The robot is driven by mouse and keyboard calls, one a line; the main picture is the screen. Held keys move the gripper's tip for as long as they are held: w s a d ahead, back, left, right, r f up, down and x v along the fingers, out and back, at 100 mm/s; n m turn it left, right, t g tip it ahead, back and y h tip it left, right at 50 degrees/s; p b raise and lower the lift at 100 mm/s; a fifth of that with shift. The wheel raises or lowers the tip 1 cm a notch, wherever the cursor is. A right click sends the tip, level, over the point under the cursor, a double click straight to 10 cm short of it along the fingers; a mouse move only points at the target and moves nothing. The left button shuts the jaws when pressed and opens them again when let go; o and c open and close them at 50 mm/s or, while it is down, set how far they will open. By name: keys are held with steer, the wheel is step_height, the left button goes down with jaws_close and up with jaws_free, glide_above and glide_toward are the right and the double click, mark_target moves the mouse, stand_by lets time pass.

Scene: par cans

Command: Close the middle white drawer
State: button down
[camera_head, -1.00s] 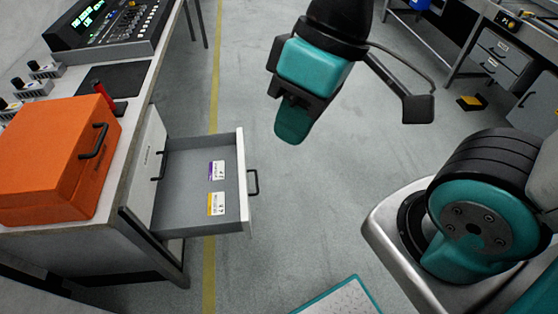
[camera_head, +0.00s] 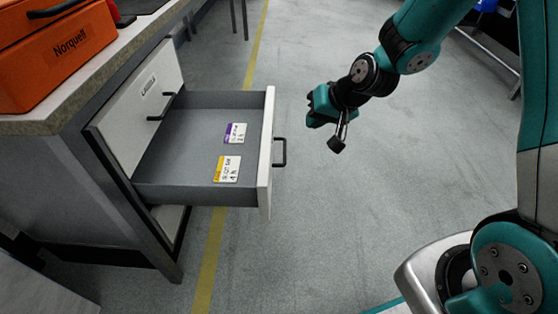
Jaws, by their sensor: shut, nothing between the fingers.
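The middle white drawer (camera_head: 266,165) is pulled well out from the cabinet under the workbench. Its white front faces right and carries a dark handle (camera_head: 281,152). Its grey inside holds a purple-edged label card (camera_head: 236,132) and a yellow-edged label card (camera_head: 227,169). Above it a white drawer front (camera_head: 146,103) with a dark handle is shut. My gripper (camera_head: 312,108) is shut and empty, in the air to the right of the open drawer's front and apart from it. Its fingertips are small in this view.
An orange case (camera_head: 60,55) stands on the workbench top (camera_head: 95,85) at the upper left. The grey floor (camera_head: 330,230) right of the drawer is clear, with a yellow line (camera_head: 209,262) running under the drawer. A bench leg shows at the top right.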

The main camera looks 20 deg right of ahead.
steer(key=a+r+b+x, duration=0.1)
steer(key=b+x, duration=0.4)
steer(key=x, duration=0.9)
steer(key=shift+w+a+m, duration=0.2)
steer(key=shift+a+m, duration=0.05)
steer(key=shift+m, duration=0.05)
